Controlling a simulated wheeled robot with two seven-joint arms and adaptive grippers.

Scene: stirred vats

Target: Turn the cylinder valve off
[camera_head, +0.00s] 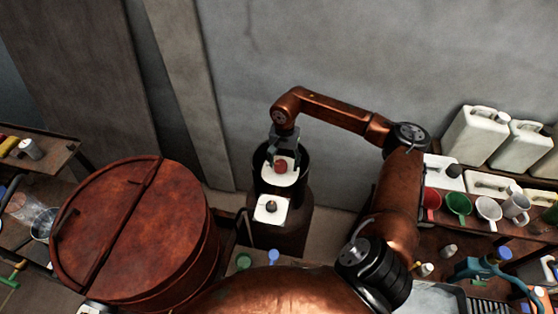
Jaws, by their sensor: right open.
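A round red knob (281,168), which looks like the cylinder valve, sits on a white square plate (285,180) near the middle of the head view. The plate is at the top of a dark cylindrical body (303,160) by the grey wall. My right arm arches in from the right. My right gripper (282,159) points down at the red knob, open, with its fingers close around the knob's far side. I cannot tell whether they touch it. My left gripper is out of view.
A second white plate with a dark knob (271,206) lies just in front. A large rusty lidded vat (140,225) stands to the left. On the right, shelves hold white jugs (475,135), a red mug (432,202), a green mug (459,204) and other cups.

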